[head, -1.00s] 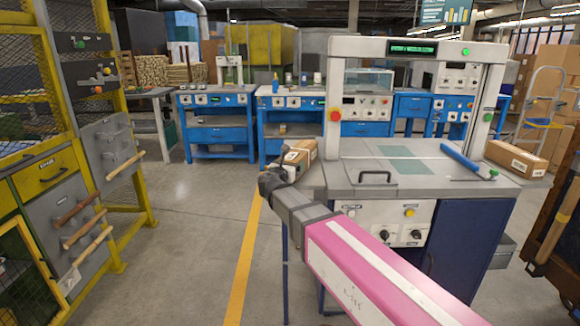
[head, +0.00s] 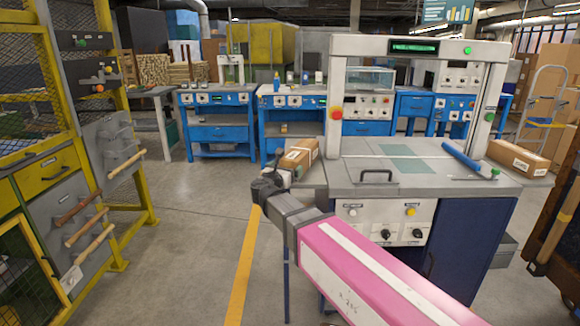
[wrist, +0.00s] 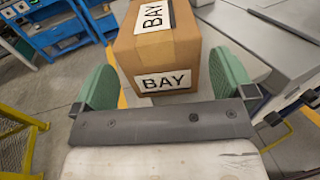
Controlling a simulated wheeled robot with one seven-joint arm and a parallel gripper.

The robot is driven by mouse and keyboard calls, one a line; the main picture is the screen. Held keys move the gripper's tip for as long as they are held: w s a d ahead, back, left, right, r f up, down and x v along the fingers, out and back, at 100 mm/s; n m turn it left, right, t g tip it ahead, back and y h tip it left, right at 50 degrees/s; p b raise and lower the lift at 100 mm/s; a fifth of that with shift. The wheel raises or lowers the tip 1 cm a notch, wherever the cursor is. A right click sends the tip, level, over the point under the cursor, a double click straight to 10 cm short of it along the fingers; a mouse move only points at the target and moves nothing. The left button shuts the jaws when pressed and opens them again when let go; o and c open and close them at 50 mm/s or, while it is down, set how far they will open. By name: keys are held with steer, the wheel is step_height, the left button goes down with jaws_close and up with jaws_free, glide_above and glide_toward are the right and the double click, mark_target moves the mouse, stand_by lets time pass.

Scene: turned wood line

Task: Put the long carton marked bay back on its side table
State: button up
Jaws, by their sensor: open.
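The brown carton (head: 301,154) with white labels is at the left end of the grey machine table in the head view, on or just above the small side table (head: 313,177). In the wrist view the carton (wrist: 168,52) reads BAY on two faces. My gripper (wrist: 167,72) is open, with one green finger on each side of the carton's near end and a narrow gap showing at each side. In the head view my gripper (head: 272,180) is at the carton's near left and is partly hidden by my wrist. The carton's underside is hidden.
Another labelled carton (head: 517,159) lies at the right end of the machine table (head: 440,175). The machine's white frame (head: 337,100) rises beside the BAY carton. A yellow rack (head: 70,140) stands at the left, with clear floor (head: 195,215) between.

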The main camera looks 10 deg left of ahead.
steer(key=s+a, duration=0.1)
steer(key=s, duration=0.5)
steer(key=shift+s, duration=0.35)
steer(key=shift+s, duration=0.1)
